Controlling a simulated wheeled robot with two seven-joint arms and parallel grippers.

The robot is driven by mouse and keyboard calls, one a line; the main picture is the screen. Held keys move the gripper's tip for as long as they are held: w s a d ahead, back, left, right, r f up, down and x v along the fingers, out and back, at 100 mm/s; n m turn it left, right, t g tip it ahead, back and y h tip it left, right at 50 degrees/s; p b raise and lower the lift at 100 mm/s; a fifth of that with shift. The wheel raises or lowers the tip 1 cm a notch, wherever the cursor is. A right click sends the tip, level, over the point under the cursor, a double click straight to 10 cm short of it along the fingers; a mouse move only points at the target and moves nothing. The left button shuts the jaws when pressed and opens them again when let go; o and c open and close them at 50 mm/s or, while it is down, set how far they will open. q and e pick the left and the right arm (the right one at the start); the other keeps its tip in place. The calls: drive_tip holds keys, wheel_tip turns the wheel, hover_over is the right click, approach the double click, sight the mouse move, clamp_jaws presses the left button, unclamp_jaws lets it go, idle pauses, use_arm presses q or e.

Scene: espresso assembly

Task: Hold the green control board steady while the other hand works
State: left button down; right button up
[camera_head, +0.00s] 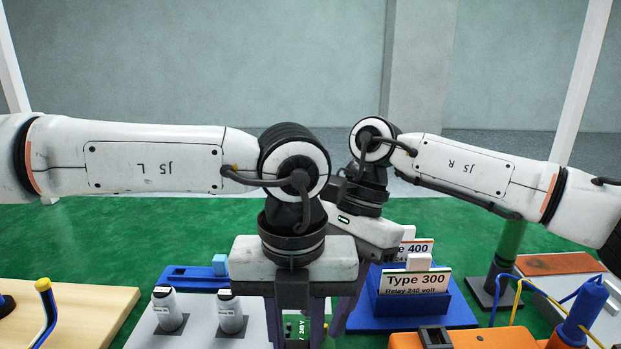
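A small part of the green control board (303,326) shows at the bottom edge, between the fingers of my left gripper (294,318). White lettering that looks like "240 V" is on it. The rest of the board is hidden or below the frame. My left gripper points straight down over the board. Its fingertips are cut off by the bottom edge, so I cannot tell whether it grips the board. My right gripper (346,300) is just behind and to the right, tilted down toward the same spot.
A blue holder (448,312) carries cards marked "Type 300" and "Type 400". Two pale cylinders (168,308) stand on a grey plate at left. An orange block (480,340), a blue tool (585,308) with cables and a dark-footed green post (509,245) are at right.

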drive_tip(key=shift+x, duration=0.75)
drive_tip(key=c, duration=0.8)
drive_tip(key=m+t+y, duration=0.1)
drive_tip(key=m, duration=0.2)
drive_tip(key=shift+s+d+m, duration=0.1)
drive_tip(key=shift+s+m, duration=0.05)
drive_tip(key=shift+m, duration=0.25)
drive_tip(key=o, duration=0.9)
drive_tip(key=shift+v, duration=2.45)
drive_tip(key=shift+r, duration=0.15)
